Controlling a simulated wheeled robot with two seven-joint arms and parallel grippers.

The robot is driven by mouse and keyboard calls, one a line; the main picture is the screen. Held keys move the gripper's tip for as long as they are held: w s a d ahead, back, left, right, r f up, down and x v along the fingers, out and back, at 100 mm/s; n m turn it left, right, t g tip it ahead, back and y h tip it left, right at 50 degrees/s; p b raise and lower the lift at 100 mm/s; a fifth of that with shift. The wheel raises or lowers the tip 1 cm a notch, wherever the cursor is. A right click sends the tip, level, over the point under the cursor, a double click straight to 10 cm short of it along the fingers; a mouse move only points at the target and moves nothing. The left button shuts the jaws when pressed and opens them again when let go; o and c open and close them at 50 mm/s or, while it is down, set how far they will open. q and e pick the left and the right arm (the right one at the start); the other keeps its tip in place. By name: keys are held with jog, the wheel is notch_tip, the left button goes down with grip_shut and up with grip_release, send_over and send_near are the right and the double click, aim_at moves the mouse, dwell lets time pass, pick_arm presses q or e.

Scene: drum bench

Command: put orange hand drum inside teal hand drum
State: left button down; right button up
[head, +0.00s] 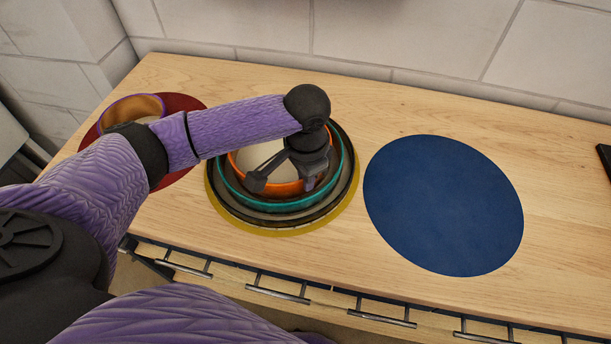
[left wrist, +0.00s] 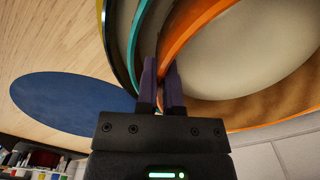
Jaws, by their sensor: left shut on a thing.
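The orange hand drum (head: 286,188) sits within the ring of the teal hand drum (head: 262,206) in the head view. Both are inside a larger dark drum (head: 344,190) on a yellow mat (head: 238,226). My left gripper (head: 288,186) is over the front right part of the drums. In the left wrist view my left gripper (left wrist: 160,75) is shut on the rim of the orange drum (left wrist: 190,38), with the teal rim (left wrist: 131,40) just beside it. I cannot tell whether the orange drum rests on the bottom. My right gripper is not in view.
A purple-rimmed drum (head: 133,106) stands on a dark red mat (head: 182,102) at the left, partly behind my arm. An empty blue mat (head: 443,205) lies at the right. The bench has drawer handles along its front edge and a tiled wall behind.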

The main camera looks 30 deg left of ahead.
pick_arm(q)
jog(key=shift+f, duration=0.15)
jog(key=c, duration=1)
grip_release()
jog(key=shift+f, duration=0.1)
jog(key=shift+c, duration=0.2)
notch_tip(320, 180, up, 13)
jog(key=p, duration=0.4)
jog(key=shift+f, duration=0.15)
